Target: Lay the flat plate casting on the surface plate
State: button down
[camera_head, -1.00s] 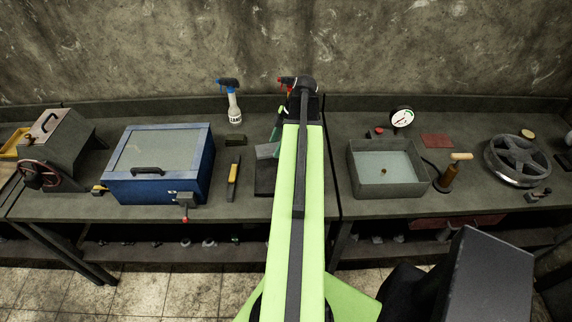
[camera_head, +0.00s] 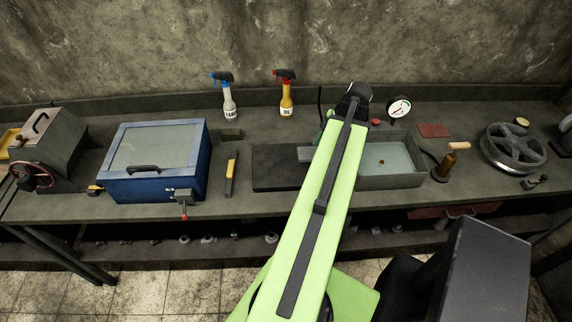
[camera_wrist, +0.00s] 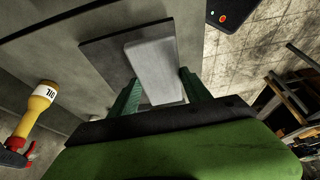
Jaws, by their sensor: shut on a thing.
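The flat plate casting (camera_wrist: 155,62) is a light grey slab between the green fingers of my gripper (camera_wrist: 160,92) in the wrist view. My gripper is shut on it. In the head view one end of the casting (camera_head: 305,153) shows left of my arm, which hides the rest and the fingers. The surface plate (camera_head: 268,178) is a dark flat slab on the bench. The casting overlaps its right end in the head view. The surface plate also shows behind the casting in the wrist view (camera_wrist: 105,50). I cannot tell whether they touch.
A grey water tray (camera_head: 400,181) stands right of the surface plate, partly behind my arm. A blue cabinet (camera_head: 152,185) stands to the left, with a yellow-handled tool (camera_head: 231,174) between. A white bottle (camera_head: 229,100) and an oil bottle (camera_head: 286,100) stand behind.

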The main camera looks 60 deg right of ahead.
jog(key=b, duration=0.7)
send_over(286, 164)
jog(key=s+d, duration=0.1)
notch_tip(286, 164, down, 7)
jog(key=shift+f, duration=0.1)
notch_tip(286, 164, down, 4)
jog(key=b, duration=0.4)
jog(key=shift+f, duration=0.15)
jog(key=shift+r, duration=0.25)
jog(key=shift+f, duration=0.25)
jog(key=shift+c, duration=2.4)
grip_release()
jog(key=shift+r, duration=0.1)
jog(key=shift+r, duration=0.1)
jog(key=shift+r, duration=0.2)
jog(key=p+v, duration=1.1)
jog(key=v, duration=0.1)
